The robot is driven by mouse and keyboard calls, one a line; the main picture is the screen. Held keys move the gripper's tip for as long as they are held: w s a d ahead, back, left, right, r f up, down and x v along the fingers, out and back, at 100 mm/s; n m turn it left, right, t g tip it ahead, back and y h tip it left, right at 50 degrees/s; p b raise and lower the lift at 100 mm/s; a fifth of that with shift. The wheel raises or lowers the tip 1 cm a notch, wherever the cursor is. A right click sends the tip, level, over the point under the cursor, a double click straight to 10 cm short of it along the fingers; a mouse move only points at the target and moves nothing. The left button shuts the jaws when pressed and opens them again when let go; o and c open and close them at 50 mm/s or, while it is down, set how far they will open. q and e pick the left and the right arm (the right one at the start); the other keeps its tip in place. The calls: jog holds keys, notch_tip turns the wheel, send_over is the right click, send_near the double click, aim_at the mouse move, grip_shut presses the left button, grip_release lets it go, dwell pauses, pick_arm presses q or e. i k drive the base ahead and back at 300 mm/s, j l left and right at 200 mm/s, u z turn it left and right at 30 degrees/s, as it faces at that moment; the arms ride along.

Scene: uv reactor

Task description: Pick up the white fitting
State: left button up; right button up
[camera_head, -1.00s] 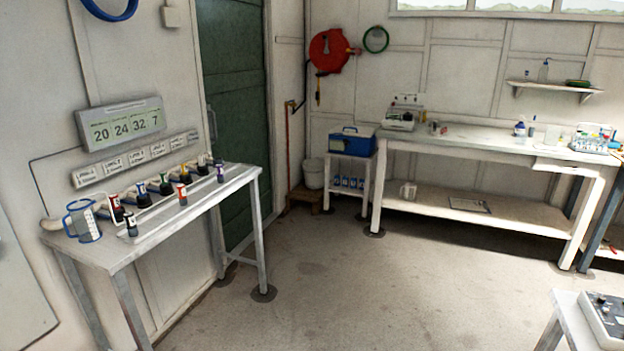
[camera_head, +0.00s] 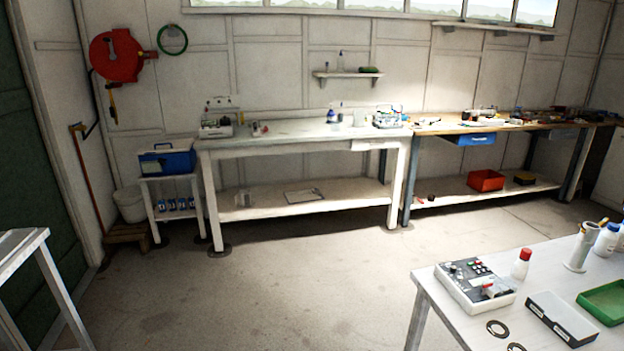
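I cannot make out a white fitting for certain in the head view. A near table (camera_head: 455,325) at the lower right carries several items. Among them are a grey-white control box (camera_head: 474,283), a small red-capped white bottle (camera_head: 521,264), a pale upright cylinder (camera_head: 581,250) and a white bottle with a blue cap (camera_head: 607,240). Neither of my grippers is in view.
Two black rings (camera_head: 497,328), a grey box (camera_head: 560,318) and a green tray (camera_head: 604,301) also lie on the near table. A long white bench (camera_head: 290,141) and a wooden-topped bench (camera_head: 450,127) line the back wall. The floor between is clear.

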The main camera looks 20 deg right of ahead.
aim_at(520, 268)
jog(key=i+z, duration=0.25)
jog(key=z, duration=0.25)
jog(key=i+j+z, duration=0.1)
jog(key=z, duration=0.35)
jog(key=i+j+z, duration=0.2)
jog(key=z, duration=0.3)
jog(key=i+j+z, duration=0.3)
jog(key=z, duration=0.15)
jog(key=i+j+z, duration=0.1)
jog(key=j+z, duration=0.15)
jog(key=z, duration=0.25)
jog(key=i+j+z, duration=0.2)
jog(key=z, duration=0.2)
jog(key=i+j+z, duration=0.1)
jog(key=j+z, duration=0.7)
jog(key=i, duration=0.05)
